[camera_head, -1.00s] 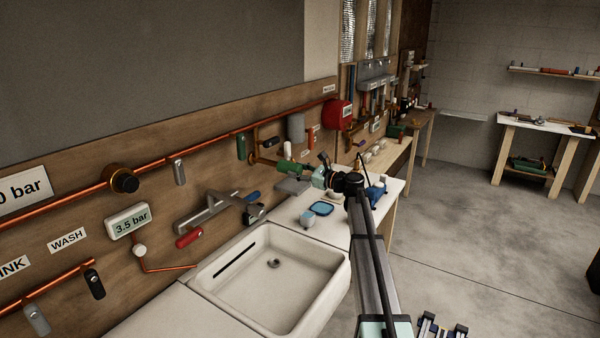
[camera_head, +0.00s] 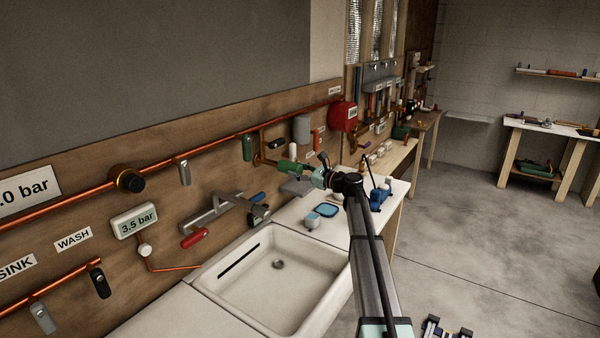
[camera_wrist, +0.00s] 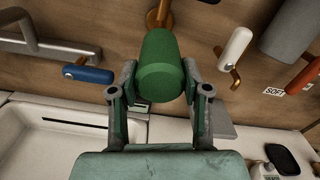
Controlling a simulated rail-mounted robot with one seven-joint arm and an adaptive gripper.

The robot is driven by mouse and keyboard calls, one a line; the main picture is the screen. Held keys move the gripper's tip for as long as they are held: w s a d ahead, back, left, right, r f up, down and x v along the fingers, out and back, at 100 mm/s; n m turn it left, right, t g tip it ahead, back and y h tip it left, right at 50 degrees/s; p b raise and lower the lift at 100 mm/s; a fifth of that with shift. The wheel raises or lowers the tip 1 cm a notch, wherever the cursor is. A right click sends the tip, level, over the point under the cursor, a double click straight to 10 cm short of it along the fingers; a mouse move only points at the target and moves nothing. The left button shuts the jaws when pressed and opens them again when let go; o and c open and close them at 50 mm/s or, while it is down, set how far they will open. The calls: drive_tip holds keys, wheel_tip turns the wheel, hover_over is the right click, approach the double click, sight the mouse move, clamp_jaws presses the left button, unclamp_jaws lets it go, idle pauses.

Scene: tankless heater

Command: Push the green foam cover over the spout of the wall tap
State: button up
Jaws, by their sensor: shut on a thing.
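The green foam cover (camera_head: 286,166) is a thick green cylinder held out in front of the wooden wall panel. In the wrist view, the cover (camera_wrist: 161,62) sits between the two fingers of my gripper (camera_wrist: 160,78), which is shut on its sides. The brass wall tap (camera_head: 262,158) is just left of the cover in the head view. In the wrist view, its brass pipe (camera_wrist: 158,18) meets the cover's far end. The cover hides the spout's tip, so I cannot tell whether the spout is inside it.
A blue-handled valve (camera_wrist: 88,74) and a white-handled one (camera_wrist: 235,48) flank the cover on the wall. A grey plate (camera_wrist: 212,130) lies below. The white sink (camera_head: 272,275) is lower left.

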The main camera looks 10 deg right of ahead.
drive_tip(key=shift+w+a, duration=0.3)
drive_tip(key=o, duration=1)
drive_tip(key=v, duration=1.2)
